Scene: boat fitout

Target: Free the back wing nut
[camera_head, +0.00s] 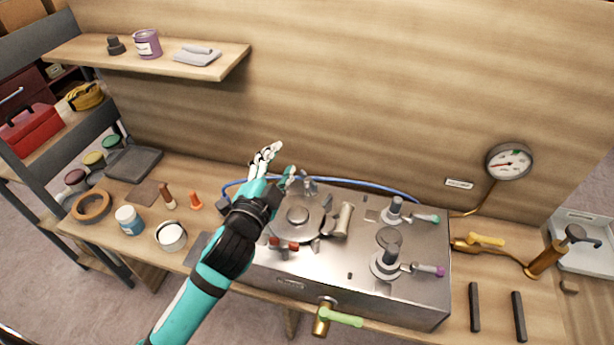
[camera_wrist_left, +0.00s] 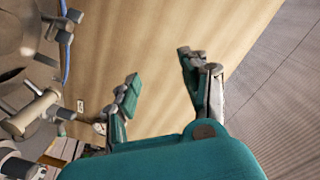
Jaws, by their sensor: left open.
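A round metal lid (camera_head: 297,216) sits on top of the steel box (camera_head: 290,284). A grey wing nut (camera_head: 309,186) stands at the lid's back edge, and a red-handled one (camera_head: 283,244) is at its front edge. A grey cylinder-like fitting (camera_head: 343,219) is at the lid's right. My left gripper (camera_head: 278,163) is open and empty, behind and left of the back wing nut and apart from it. The lid (camera_wrist_left: 18,25) shows at that view's left edge. My right gripper is out of view.
A blue hose (camera_head: 375,187) runs along the box's back. Right of the lid stand posts with green (camera_head: 428,218) and purple-tipped (camera_head: 428,270) levers. A green-handled valve (camera_head: 325,317) juts from the front. Jars and small tools crowd the bench left; a shelf (camera_head: 150,56) hangs above.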

